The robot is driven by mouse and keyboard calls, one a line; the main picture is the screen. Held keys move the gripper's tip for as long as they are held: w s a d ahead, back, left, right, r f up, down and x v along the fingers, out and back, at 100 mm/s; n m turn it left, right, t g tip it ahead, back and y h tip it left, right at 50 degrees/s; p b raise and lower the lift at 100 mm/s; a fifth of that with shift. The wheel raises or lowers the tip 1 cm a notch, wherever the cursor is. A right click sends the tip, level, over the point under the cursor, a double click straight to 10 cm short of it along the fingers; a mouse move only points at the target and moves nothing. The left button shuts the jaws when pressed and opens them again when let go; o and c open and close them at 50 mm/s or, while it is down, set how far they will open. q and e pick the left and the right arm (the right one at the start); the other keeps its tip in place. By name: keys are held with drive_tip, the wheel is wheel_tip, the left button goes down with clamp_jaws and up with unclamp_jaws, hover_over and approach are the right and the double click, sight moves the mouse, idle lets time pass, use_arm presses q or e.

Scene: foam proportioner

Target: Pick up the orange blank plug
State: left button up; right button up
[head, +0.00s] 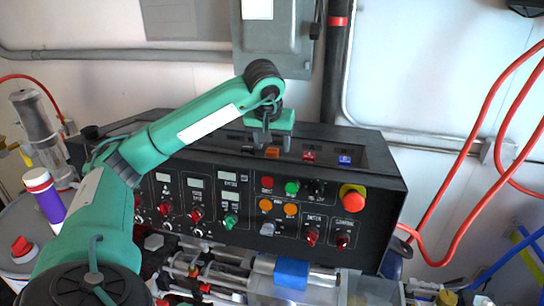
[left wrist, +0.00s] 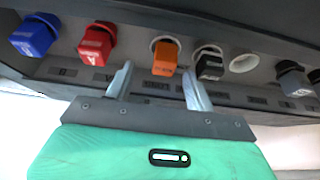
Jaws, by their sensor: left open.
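The orange blank plug (left wrist: 165,58) sits in a round white-rimmed port in the left wrist view. It also shows as a small orange spot on top of the black console in the head view (head: 272,152). My left gripper (left wrist: 157,76) is open, with its two fingers on either side of the orange plug's place in the picture. The fingers look empty; whether they touch the plug cannot be told. In the head view the left gripper (head: 268,138) hangs over the console's top row, partly hiding the plugs. My right gripper is not in view.
In the same row are a black plug (left wrist: 209,63), a red plug (left wrist: 97,43), a blue plug (left wrist: 34,35), an empty white-rimmed port (left wrist: 244,63) and grey plugs (left wrist: 292,78). The console front (head: 290,225) carries knobs and a red emergency button (head: 352,196).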

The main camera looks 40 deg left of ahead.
sight(272, 151)
use_arm(q)
drive_tip(key=shift+w+a+f+p, duration=0.15)
drive_tip(key=shift+a+f+p, duration=0.05)
drive_tip(key=shift+f+p, duration=0.15)
drive_tip(key=p+x, duration=0.1)
drive_tip(key=x, duration=0.1)
drive_tip(key=p+x, duration=0.1)
drive_tip(key=shift+w+a+f, duration=0.15)
drive_tip(key=shift+a+f, duration=0.15)
drive_tip(key=shift+a, duration=0.05)
drive_tip(key=shift+w+f, duration=0.15)
drive_tip(key=shift+f, duration=0.2)
drive_tip(key=c, duration=1.1)
